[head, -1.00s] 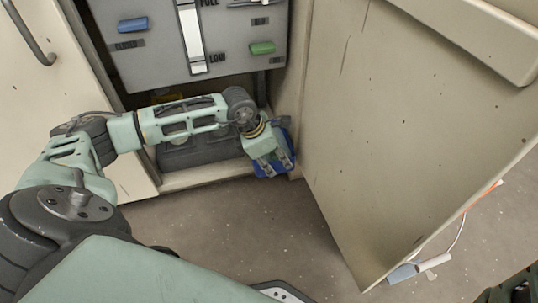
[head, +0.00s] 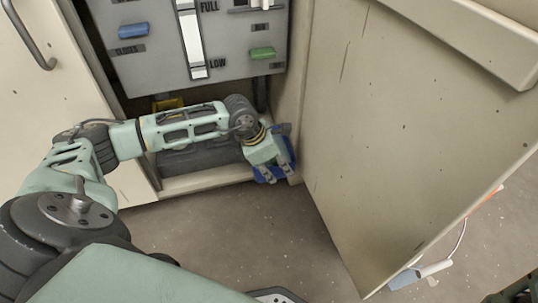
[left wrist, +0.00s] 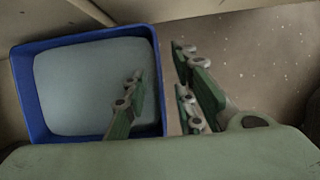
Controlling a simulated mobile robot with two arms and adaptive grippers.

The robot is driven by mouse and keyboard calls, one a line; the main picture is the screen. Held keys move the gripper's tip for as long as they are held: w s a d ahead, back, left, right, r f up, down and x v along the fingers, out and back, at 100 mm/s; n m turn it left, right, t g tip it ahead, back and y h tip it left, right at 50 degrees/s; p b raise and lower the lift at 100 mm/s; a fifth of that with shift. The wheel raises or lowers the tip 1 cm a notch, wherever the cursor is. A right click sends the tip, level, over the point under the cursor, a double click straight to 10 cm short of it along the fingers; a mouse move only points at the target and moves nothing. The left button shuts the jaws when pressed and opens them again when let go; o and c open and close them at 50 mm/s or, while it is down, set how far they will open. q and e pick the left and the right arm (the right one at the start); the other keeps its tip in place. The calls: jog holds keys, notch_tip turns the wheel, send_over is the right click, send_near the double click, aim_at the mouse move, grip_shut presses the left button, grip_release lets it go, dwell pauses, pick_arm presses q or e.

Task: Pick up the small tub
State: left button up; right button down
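The small tub is blue and squarish, with a pale grey-blue surface inside. In the left wrist view its blue rim (left wrist: 158,118) shows at the left. In the head view the tub (head: 290,150) is mostly hidden behind my left gripper (head: 277,173), on the floor by the cabinet opening. In the left wrist view my left gripper (left wrist: 160,95) straddles the tub's right wall. One finger is over the inside and the other is outside. Gaps show between both fingers and the wall, so the gripper is open. My right gripper is not clearly in view.
A cabinet door (head: 390,130) stands open just right of the tub. A grey panel (head: 235,60) with blue and green handles hangs above the opening. A dark grey container (head: 195,157) lies behind my left arm. The floor (head: 250,235) in front is clear.

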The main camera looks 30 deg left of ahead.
pick_arm(q)
grip_shut()
dwell(0.6)
jog(key=shift+w+r, duration=0.1)
jog(key=shift+r, duration=0.05)
